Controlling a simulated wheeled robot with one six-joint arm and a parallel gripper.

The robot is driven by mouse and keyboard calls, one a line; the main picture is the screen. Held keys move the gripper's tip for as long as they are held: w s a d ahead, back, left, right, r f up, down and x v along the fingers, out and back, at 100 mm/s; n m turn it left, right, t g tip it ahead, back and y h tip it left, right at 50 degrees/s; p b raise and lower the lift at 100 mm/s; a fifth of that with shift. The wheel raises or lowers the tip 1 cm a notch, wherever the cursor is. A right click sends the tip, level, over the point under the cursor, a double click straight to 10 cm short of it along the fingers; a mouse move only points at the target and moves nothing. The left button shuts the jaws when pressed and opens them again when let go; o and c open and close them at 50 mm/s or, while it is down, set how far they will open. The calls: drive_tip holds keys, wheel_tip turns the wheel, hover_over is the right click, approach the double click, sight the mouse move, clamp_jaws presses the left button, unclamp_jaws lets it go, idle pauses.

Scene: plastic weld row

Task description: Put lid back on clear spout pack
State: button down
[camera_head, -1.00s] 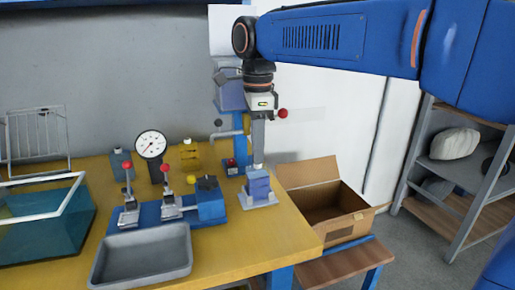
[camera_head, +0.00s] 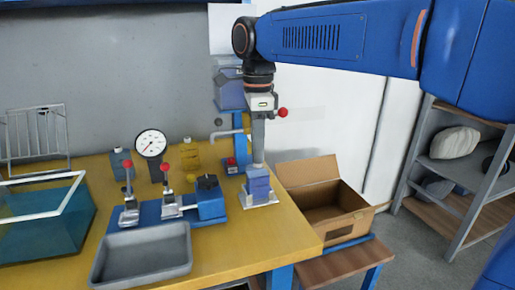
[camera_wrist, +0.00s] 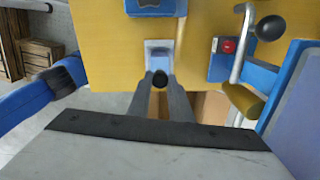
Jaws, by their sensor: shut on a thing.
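My gripper (camera_head: 258,164) points straight down above the right part of the yellow bench. In the wrist view its two fingers (camera_wrist: 160,88) are shut on a small dark round lid (camera_wrist: 159,79). The blue-tinted clear pack (camera_head: 258,184) stands upright in a pale holder directly below the fingertips. In the wrist view the pack and its holder (camera_wrist: 158,50) show just beyond the lid. The fingers hide the top of the pack, and I cannot tell whether the lid touches its spout.
On the yellow bench (camera_head: 285,236), a blue lever fixture (camera_head: 210,200), a dial gauge (camera_head: 151,144) and a grey tray (camera_head: 142,254) stand to the left. A blue tank (camera_head: 40,225) is farther left. An open cardboard box (camera_head: 325,205) stands beyond the right edge.

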idle(0.3)
drive_tip(key=c, duration=1)
unclamp_jaws()
drive_tip(key=shift+c, duration=0.2)
drive_tip(key=shift+r, duration=3.5)
clamp_jaws()
